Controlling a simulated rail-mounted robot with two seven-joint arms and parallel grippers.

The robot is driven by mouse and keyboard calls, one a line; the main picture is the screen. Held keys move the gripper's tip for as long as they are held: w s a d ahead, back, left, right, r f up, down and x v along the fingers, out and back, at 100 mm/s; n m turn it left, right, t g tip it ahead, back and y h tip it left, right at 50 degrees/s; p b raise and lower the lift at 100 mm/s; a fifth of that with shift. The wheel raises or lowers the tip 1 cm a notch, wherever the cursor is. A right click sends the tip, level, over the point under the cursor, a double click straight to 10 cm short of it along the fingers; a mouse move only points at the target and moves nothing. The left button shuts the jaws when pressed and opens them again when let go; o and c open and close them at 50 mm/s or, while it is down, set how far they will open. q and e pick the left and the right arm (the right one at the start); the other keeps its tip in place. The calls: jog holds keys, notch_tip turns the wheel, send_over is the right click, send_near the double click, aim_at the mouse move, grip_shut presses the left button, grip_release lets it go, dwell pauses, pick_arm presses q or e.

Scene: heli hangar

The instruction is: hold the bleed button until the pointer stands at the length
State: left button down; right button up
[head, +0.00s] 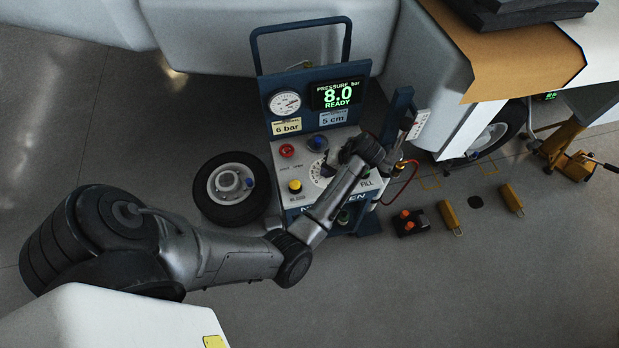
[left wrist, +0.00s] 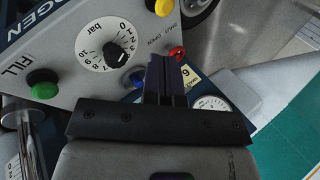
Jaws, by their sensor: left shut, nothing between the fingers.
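The yellow bleed button (head: 295,186) sits at the lower left of the cart's sloped panel; it also shows at the top edge of the left wrist view (left wrist: 163,6). My left gripper (head: 348,153) is over the upper right of the panel, apart from the yellow button. Its fingers (left wrist: 166,78) are shut and empty, pointing toward the panel between the blue knob (left wrist: 133,78) and the red knob (left wrist: 176,53). A white scale plate (head: 419,125) stands on the post right of the cart; its pointer is too small to read. A card (head: 333,118) reads 5 cm. My right gripper is not in view.
The display (head: 338,94) reads 8.0 bar, READY. A gauge (head: 285,103) sits above a 6 bar card (head: 286,126). The bar dial (left wrist: 117,58) and green fill button (left wrist: 43,83) share the panel. Yellow chocks (head: 449,216) lie right.

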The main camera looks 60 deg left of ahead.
aim_at(299, 185)
pick_arm(q)
jog(key=b+x, duration=0.1)
jog(key=x, duration=1.1)
jog(key=shift+b+x, duration=0.35)
jog(key=shift+x, duration=0.45)
jog(key=shift+f, duration=0.1)
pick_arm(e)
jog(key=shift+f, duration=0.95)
